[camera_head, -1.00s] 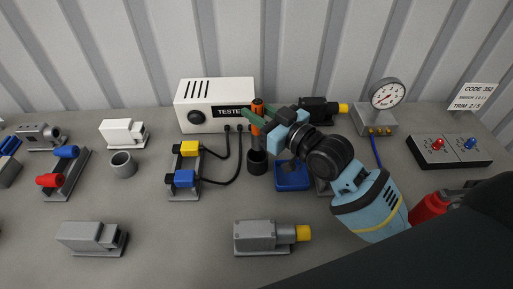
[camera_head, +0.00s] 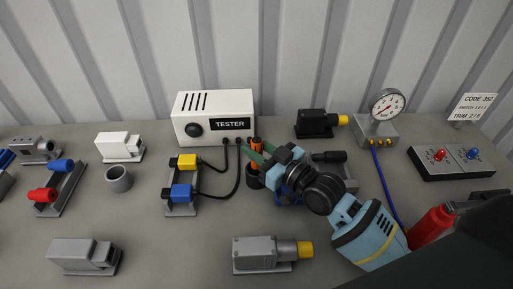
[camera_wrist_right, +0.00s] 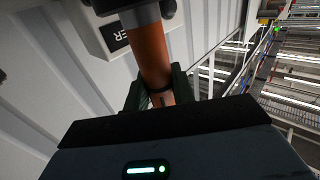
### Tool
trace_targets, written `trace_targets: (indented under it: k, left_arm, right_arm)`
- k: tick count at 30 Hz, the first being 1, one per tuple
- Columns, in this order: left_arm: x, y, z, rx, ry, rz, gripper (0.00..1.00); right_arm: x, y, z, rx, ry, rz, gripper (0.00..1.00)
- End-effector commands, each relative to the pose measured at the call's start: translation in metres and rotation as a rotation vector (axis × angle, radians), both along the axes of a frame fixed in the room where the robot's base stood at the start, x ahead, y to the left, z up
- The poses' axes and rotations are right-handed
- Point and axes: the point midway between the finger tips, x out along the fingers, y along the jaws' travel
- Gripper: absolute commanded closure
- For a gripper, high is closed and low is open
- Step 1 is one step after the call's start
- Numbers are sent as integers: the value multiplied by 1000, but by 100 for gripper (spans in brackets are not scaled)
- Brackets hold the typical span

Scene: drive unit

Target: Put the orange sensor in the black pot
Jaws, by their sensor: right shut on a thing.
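The orange sensor (camera_head: 256,147) is upright, in front of the tester's right edge in the head view. My right gripper (camera_head: 256,159) is shut on it, coming from the right. The black pot (camera_head: 253,182) stands directly below, and the sensor's lower end is at or inside its mouth; the fingers hide exactly how deep. In the right wrist view the orange sensor (camera_wrist_right: 150,50) runs between the dark green fingers of my right gripper (camera_wrist_right: 156,92), with a dark cap at its upper end. My left gripper is not in view.
The white tester (camera_head: 214,117) stands behind, its black cables looping left of the pot to a block with yellow and blue plugs (camera_head: 182,178). A blue tray (camera_head: 288,199) is partly hidden under my right gripper. A grey pot (camera_head: 118,179) stands left; a grey yellow-ended unit (camera_head: 265,254) lies in front.

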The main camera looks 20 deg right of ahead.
Motion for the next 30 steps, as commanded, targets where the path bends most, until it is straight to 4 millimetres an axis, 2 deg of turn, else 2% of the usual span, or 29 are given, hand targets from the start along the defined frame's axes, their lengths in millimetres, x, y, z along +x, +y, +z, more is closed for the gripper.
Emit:
trace_targets:
  k: [6, 7, 12, 23, 30]
  left_arm:
    - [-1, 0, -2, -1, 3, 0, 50]
    - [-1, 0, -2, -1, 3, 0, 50]
    - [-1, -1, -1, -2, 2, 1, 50]
    - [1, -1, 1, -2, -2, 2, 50]
    - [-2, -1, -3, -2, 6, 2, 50]
  right_arm:
    - [0, 0, -3, 0, -1, 0, 100]
    - [0, 0, -4, 0, 0, 0, 72]
    - [0, 0, -3, 0, 0, 0, 53]
    - [-1, -1, 2, 0, -1, 0, 53]
    - [-35, -19, -2, -3, 3, 0, 53]
